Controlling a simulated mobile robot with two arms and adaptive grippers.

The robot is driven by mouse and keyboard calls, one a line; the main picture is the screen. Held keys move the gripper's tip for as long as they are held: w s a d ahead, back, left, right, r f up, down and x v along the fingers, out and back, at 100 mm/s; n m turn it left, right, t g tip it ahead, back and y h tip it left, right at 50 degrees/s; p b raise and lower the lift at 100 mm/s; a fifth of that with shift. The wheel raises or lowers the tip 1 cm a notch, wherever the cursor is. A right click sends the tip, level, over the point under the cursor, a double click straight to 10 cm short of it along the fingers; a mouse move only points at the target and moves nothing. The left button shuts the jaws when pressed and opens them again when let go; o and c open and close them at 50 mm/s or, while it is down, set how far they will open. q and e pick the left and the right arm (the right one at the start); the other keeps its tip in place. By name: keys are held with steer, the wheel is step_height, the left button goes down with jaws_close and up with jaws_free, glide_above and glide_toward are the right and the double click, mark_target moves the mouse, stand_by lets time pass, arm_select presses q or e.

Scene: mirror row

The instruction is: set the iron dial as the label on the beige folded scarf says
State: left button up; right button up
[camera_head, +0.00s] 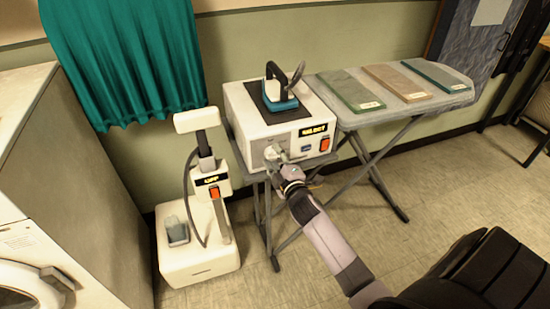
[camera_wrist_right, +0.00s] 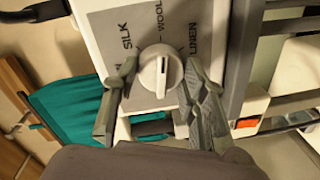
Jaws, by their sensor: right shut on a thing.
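The iron dial (camera_wrist_right: 158,72) is a round pale knob on a grey plate marked SILK, WOOL and LINEN, plus a partly hidden word at left. The dark line on the knob runs up and down in the right wrist view, roughly in line with WOOL; which end points I cannot tell. My right gripper (camera_head: 275,155) is shut on the dial, one finger at each side. The beige folded scarf (camera_head: 388,76) lies on the ironing board between two others; its small white label is too small to read. My left gripper is not in view.
The iron (camera_head: 281,92) rests on the white station (camera_head: 245,130), whose display seems to read SELECT beside an orange switch (camera_head: 325,144). Green (camera_head: 345,88) and teal (camera_head: 434,73) scarves flank the beige one on the board (camera_head: 325,97). A white steamer (camera_head: 200,255) stands left.

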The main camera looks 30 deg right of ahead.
steer(key=o, duration=1.2)
steer(key=v, duration=1.2)
